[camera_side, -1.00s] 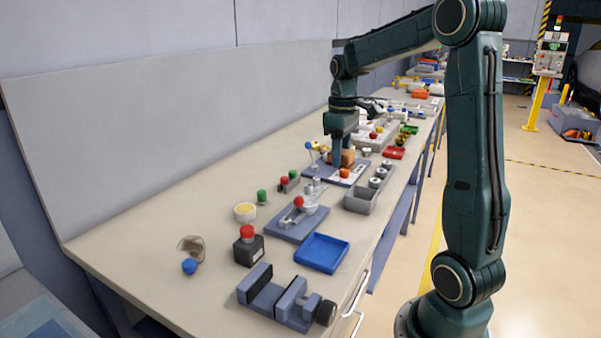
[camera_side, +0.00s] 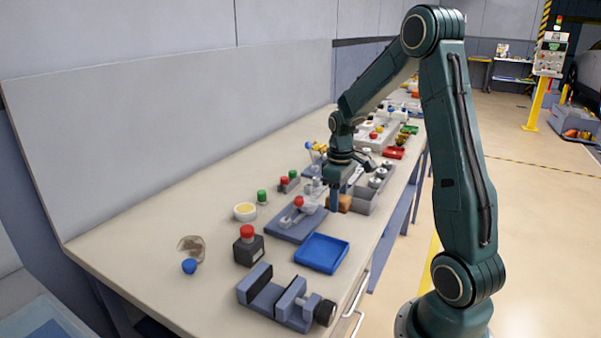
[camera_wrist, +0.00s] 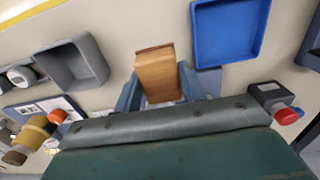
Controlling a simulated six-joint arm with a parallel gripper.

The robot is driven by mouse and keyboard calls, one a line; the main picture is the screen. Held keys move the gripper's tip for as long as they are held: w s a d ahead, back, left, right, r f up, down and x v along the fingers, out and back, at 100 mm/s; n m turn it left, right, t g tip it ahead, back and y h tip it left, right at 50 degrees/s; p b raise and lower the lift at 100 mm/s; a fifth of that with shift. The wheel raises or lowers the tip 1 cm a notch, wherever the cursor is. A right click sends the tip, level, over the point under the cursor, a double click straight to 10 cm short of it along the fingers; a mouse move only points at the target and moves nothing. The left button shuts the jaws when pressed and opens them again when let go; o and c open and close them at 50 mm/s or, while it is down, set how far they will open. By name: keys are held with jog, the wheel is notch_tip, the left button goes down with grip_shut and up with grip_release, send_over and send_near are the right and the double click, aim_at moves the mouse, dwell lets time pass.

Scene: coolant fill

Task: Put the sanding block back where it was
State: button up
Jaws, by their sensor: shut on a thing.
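The sanding block, a tan wooden block with a darker reddish end, is in the wrist view (camera_wrist: 157,76) between my two blue-grey fingers. It also shows in the side view (camera_side: 345,203) at the lower end of my gripper (camera_side: 338,203). My gripper is shut on the block, low near the bench top between the grey open bin (camera_side: 366,203) and the blue tray (camera_side: 321,253). I cannot tell whether the block touches the bench.
A blue-grey fixture plate (camera_side: 287,233) with a red knob lies beside my gripper. A black box with a red button (camera_side: 248,248) and a vise (camera_side: 280,303) stand nearer the camera. Bare bench shows around the blue tray.

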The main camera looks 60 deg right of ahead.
aim_at(336, 230)
jog(key=shift+f, duration=1.5)
jog(key=shift+f, duration=0.1)
jog(key=shift+f, duration=2)
jog(key=shift+f, duration=0.2)
jog(key=o, duration=0.9)
jog(key=shift+o, duration=0.2)
jog(key=shift+r, duration=0.15)
notch_tip(336, 230, up, 11)
jog(key=shift+r, duration=0.6)
